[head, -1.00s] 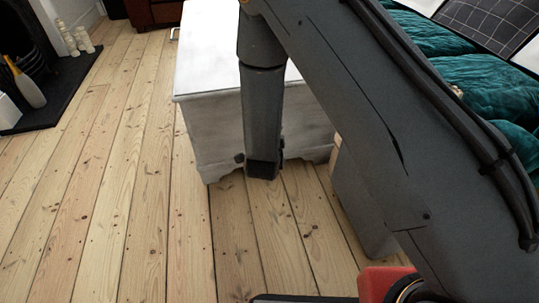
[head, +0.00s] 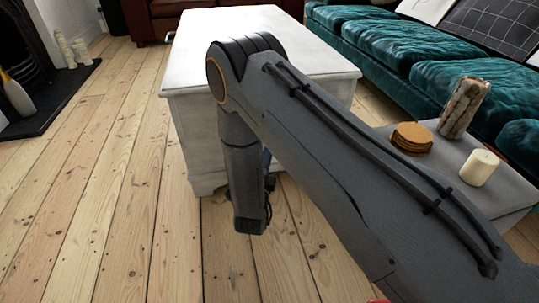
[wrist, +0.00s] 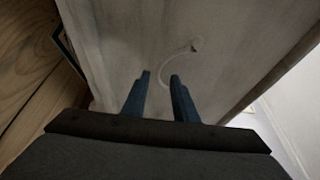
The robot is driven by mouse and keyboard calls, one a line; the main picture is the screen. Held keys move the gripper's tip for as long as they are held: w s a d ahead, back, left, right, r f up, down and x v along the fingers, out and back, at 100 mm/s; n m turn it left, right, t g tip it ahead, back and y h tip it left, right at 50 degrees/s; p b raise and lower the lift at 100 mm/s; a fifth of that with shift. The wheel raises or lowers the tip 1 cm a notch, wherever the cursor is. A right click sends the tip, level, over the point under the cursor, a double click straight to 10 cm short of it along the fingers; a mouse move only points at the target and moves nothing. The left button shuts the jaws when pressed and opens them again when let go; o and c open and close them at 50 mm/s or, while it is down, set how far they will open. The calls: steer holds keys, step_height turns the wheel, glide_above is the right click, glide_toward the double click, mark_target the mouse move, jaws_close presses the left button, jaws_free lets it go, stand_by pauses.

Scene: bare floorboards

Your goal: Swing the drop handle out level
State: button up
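The drop handle (wrist: 168,66) is a thin pale curved bar on the face of a whitewashed chest (wrist: 110,45), seen in the wrist view. One end meets a small dark mount on the chest face. The bar curves down behind my gripper's fingertips. My gripper (wrist: 160,75) has two blue fingers apart, with a clear gap between them. I cannot tell whether they touch the handle. In the head view the chest (head: 270,55) stands ahead, and my arm hides the handle and most of the gripper.
A low grey side table (head: 500,195) at right bears a patterned cylinder (head: 464,107), a stack of brown coasters (head: 411,138) and a white candle (head: 479,167). A teal sofa (head: 400,50) stands behind it. Floorboards (head: 95,180) at left are clear up to the dark hearth (head: 50,105).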

steer(key=shift+w+d+b, duration=0.15)
steer(key=shift+w+b, duration=0.3)
steer(key=shift+w, duration=0.9)
jaws_close()
steer(key=shift+s+r+p, duration=0.1)
steer(key=shift+r+p, duration=0.05)
steer(key=shift+p, duration=0.25)
step_height(320, 180, up, 7)
steer(key=s+n+g+h+p, duration=0.1)
steer(key=n+g+p, duration=0.3)
steer(key=g+p, duration=1)
steer(key=shift+s+d+r+p, duration=0.15)
steer(key=shift+s+d+p, duration=0.2)
steer(key=shift+p, duration=3.55)
steer(key=shift+r+g+h, duration=0.15)
steer(key=shift+g+h, duration=0.15)
steer(key=shift+g, duration=0.2)
